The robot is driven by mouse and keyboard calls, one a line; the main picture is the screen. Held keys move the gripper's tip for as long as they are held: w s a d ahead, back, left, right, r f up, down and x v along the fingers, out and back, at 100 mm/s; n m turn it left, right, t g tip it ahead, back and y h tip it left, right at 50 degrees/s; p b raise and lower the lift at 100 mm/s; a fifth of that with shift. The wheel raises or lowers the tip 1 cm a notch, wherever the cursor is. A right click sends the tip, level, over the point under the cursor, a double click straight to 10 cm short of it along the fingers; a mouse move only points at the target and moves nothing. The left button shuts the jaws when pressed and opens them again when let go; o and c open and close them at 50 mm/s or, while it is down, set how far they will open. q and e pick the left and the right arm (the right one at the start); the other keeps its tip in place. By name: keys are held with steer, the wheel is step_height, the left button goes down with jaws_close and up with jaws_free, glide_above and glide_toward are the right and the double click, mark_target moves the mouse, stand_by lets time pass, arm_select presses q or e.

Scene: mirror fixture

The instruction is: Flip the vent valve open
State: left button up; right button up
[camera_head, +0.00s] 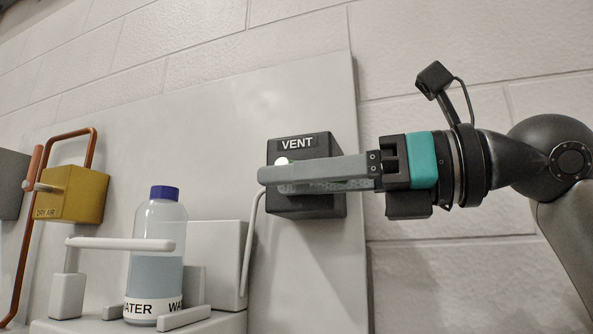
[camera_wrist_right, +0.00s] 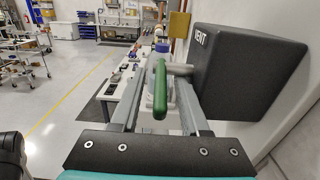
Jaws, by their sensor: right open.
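The vent valve is a black box (camera_head: 303,205) labelled VENT on a pale panel, with a small white round spot on its front. In the right wrist view the box (camera_wrist_right: 245,75) is at the right, and a green lever handle (camera_wrist_right: 160,92) on a grey stem shows between my fingers. My right gripper (camera_head: 264,179) reaches in from the right across the front of the box. Its jaws are open, one finger on each side of the handle, with no clear grip on it. In the head view the handle is hidden behind the fingers. My left gripper is not in view.
A blue-capped water bottle (camera_head: 156,240) stands in a holder with a white bar (camera_head: 120,244) at the lower left. A yellow DRY AIR box (camera_head: 72,194) with copper pipe is further left. A pale tube runs down beside the vent box. Open floor shows in the wrist view.

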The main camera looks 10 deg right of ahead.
jaws_close()
stand_by(0.4)
